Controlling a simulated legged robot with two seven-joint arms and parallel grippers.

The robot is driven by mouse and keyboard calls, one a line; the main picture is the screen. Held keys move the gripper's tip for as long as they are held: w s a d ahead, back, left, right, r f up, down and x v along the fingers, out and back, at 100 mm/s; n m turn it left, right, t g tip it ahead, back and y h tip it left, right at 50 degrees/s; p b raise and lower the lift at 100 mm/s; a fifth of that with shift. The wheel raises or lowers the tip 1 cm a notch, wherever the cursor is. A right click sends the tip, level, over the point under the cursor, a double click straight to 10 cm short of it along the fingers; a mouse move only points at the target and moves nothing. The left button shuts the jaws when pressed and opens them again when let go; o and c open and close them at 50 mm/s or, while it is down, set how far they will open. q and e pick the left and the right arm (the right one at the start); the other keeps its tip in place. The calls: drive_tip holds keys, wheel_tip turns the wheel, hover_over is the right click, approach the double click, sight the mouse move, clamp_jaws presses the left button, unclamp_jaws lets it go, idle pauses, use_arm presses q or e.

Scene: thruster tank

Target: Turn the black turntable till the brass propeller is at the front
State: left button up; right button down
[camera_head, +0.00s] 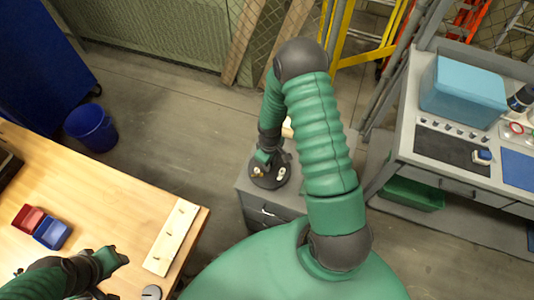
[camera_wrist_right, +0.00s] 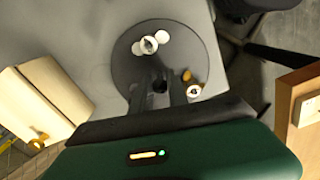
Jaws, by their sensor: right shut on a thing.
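The black turntable (camera_head: 254,178) is a round dark disc on a grey cabinet; it also shows in the right wrist view (camera_wrist_right: 125,70). My right gripper (camera_wrist_right: 159,88) is over the disc, its fingers shut on a dark knob at its middle; in the head view the right gripper (camera_head: 265,160) partly covers the disc. A small brass-coloured piece (camera_wrist_right: 187,75) sits on the disc beside the right finger, next to a pale round piece (camera_wrist_right: 194,90). Which one is the propeller is unclear. A white piece (camera_wrist_right: 149,44) lies on the opposite side. My left gripper (camera_head: 112,260) is over the wooden table, its fingers unclear.
The grey cabinet (camera_head: 262,214) stands between the wooden table (camera_head: 110,190) and a grey bench (camera_head: 405,135) with a blue box (camera_head: 463,92). Red (camera_head: 28,218) and blue (camera_head: 52,232) bins and a pale board (camera_head: 172,237) lie on the table.

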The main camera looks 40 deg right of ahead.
drive_tip(key=shift+w+d+n, duration=0.1)
drive_tip(key=shift+w+n, duration=0.1)
drive_tip(key=shift+n, duration=0.2)
drive_tip(key=shift+r, duration=0.1)
drive_tip(key=shift+n+p, duration=0.35)
drive_tip(key=shift+n, duration=0.45)
drive_tip(key=c, duration=1.4)
unclamp_jaws()
drive_tip(key=shift+o, duration=0.2)
drive_tip(key=shift+s, duration=0.1)
wheel_tip(320, 180, up, 9)
drive_tip(key=p, duration=0.8)
drive_tip(key=shift+s, duration=0.1)
